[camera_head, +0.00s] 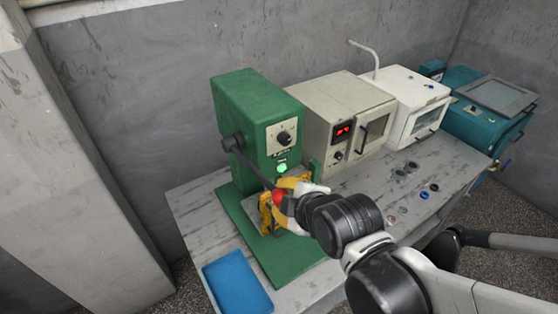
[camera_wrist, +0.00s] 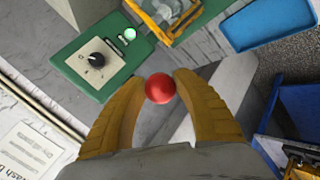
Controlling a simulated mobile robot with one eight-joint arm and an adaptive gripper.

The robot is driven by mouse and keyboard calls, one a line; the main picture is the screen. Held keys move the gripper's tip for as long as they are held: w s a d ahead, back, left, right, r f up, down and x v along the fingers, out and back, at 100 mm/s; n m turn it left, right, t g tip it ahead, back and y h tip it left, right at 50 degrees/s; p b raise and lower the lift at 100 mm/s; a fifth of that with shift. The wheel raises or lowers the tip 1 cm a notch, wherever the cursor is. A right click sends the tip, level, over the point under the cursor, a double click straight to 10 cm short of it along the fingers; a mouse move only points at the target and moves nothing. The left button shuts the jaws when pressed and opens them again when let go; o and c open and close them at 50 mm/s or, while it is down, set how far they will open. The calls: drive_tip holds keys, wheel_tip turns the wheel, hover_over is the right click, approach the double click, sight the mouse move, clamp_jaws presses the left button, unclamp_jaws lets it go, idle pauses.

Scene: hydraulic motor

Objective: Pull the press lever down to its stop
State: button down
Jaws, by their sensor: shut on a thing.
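The green press (camera_head: 243,115) stands at the left end of the bench, with a dial and a lit green lamp on its front. Its dark lever (camera_head: 253,171) slopes down to the right from a side hub to a red ball knob (camera_head: 279,196). My gripper (camera_head: 286,188) is at the knob, its yellow fingers shut on it. In the wrist view the red knob (camera_wrist: 160,88) sits between the two finger tips (camera_wrist: 159,82). The lever rod is hidden there behind the knob. The press front (camera_wrist: 92,60) shows at upper left.
A blue tray (camera_head: 236,283) lies at the bench's front left, beside the green base. A beige oven (camera_head: 340,115), a white cabinet (camera_head: 412,100) and a teal machine (camera_head: 480,115) stand to the right. Several small round parts (camera_head: 412,167) lie on the bench before them.

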wheel_tip(320, 180, down, 10)
drive_tip(key=t+y+b, duration=0.1)
drive_tip(key=b, duration=0.8)
drive_tip(key=shift+t, duration=0.4)
drive_tip(key=shift+r, duration=0.1)
drive_tip(key=c, duration=0.9)
unclamp_jaws()
drive_tip(key=shift+r, duration=0.15)
